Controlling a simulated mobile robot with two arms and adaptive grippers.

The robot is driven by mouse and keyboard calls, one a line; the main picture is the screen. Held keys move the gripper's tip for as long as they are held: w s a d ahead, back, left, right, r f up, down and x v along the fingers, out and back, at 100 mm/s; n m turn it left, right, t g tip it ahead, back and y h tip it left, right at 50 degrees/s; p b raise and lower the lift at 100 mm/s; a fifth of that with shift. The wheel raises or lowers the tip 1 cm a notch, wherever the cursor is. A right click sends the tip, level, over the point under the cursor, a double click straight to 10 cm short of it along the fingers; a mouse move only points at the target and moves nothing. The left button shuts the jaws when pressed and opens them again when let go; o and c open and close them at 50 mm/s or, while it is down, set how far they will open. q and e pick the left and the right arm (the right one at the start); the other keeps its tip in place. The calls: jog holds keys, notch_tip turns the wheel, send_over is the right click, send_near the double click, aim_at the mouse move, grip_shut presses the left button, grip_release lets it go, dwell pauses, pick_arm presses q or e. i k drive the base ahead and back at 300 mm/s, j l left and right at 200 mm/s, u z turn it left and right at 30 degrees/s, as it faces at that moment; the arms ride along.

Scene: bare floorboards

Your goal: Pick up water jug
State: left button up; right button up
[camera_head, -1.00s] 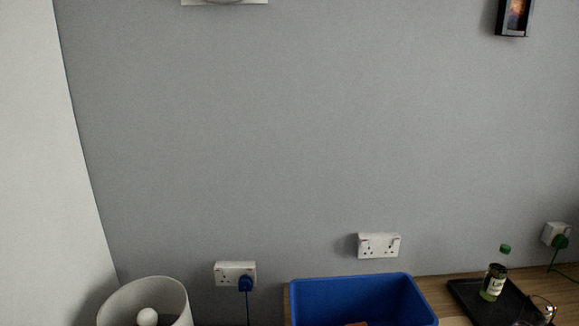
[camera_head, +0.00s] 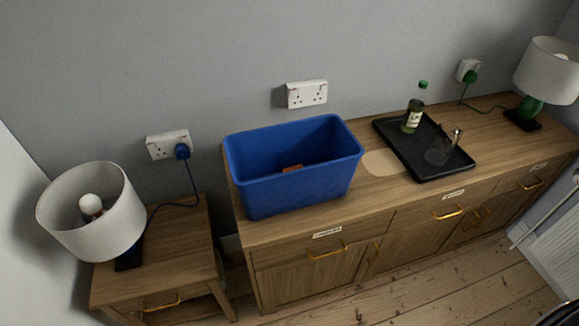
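A clear glass vessel (camera_head: 438,152), which looks like the water jug, stands on a black tray (camera_head: 401,145) on the wooden sideboard. It is see-through, so its exact outline and handle are hard to make out. A bottle (camera_head: 412,116) with a green cap and a pale label stands on the same tray, behind and left of the vessel. Neither of my grippers is in view.
A blue bin (camera_head: 290,190) with a small orange thing inside stands on the sideboard (camera_head: 385,195), left of the tray. Lamps stand at far left (camera_head: 90,230) and far right (camera_head: 548,75). Floorboards (camera_head: 440,280) lie in front. A radiator (camera_head: 550,240) is at right.

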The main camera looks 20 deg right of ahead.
aim_at(447, 136)
jog(key=z, duration=0.5)
jog(key=k+l+z, duration=0.1)
jog(key=z, duration=0.35)
jog(key=l+z, duration=0.15)
jog(key=z, duration=0.35)
